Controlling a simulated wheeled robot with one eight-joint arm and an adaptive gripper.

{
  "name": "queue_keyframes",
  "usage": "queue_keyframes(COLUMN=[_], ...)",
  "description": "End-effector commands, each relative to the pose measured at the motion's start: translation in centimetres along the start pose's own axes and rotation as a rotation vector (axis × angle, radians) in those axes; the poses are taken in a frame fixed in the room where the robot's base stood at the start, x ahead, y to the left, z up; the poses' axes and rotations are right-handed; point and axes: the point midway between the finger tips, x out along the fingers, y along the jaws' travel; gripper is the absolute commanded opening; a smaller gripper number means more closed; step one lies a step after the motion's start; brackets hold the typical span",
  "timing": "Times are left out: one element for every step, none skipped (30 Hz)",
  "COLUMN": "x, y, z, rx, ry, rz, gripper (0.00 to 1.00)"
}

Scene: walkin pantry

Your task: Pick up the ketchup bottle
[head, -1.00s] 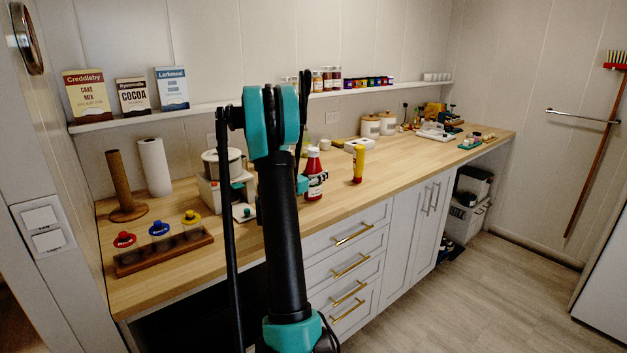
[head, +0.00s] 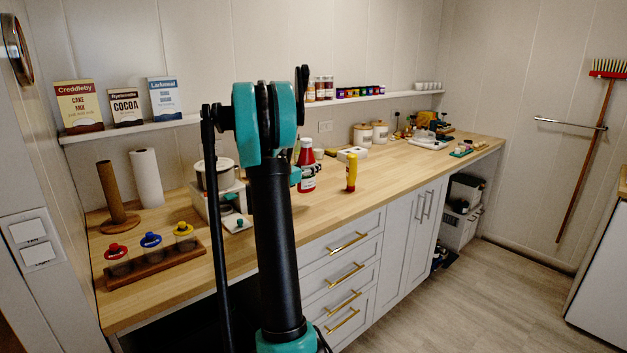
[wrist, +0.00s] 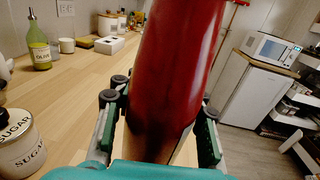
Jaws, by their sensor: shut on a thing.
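The red ketchup bottle (head: 306,168), with a white label, is just right of my arm in the head view, upright and raised above the wooden counter. In the wrist view the red bottle (wrist: 180,65) fills the middle between my fingers, its top cut off by the frame. My gripper (wrist: 160,118) is shut on its lower part, one finger on each side. In the head view my gripper (head: 296,175) is partly hidden behind my arm.
A yellow bottle (head: 351,173) stands close to the right of the ketchup. The wrist view shows a sugar jar (wrist: 20,140) and olive oil bottle (wrist: 39,45). The counter's front stretch is clear.

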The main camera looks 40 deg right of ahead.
Motion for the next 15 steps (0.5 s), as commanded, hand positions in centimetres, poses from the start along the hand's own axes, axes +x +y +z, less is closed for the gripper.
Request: queue_keyframes(x=[-0.1, 0.0, 0.0, 0.0, -0.1, 0.0, 0.0, 0.0, 0.0, 0.0, 0.0, 0.0, 0.0, 0.0, 0.0], y=[-0.1, -0.1, 0.0, 0.0, -0.1, 0.0, 0.0, -0.1, 0.0, 0.0, 0.0, 0.0, 0.0, 0.0, 0.0], z=[1.6, 2.5, 3.6, 4.4, 5.2, 6.2, 6.9, 7.6, 8.5, 9.0, 9.6, 10.2, 10.7, 11.1, 11.6], rx=[0.0, 0.0, 0.0, 0.0, 0.0, 0.0, 0.0, 0.0, 0.0, 0.0, 0.0, 0.0, 0.0, 0.0, 0.0], ry=[-0.001, -0.001, -0.001, -0.001, 0.0, 0.0, 0.0, 0.0, 0.0, 0.0, 0.0, 0.0, 0.0, 0.0, 0.0], rz=[0.0, 0.0, 0.0, 0.0, 0.0, 0.0, 0.0, 0.0, 0.0, 0.0, 0.0, 0.0, 0.0, 0.0, 0.0], gripper=[0.0, 0.0, 0.0, 0.0, 0.0, 0.0, 0.0, 0.0, 0.0, 0.0, 0.0, 0.0, 0.0, 0.0, 0.0])
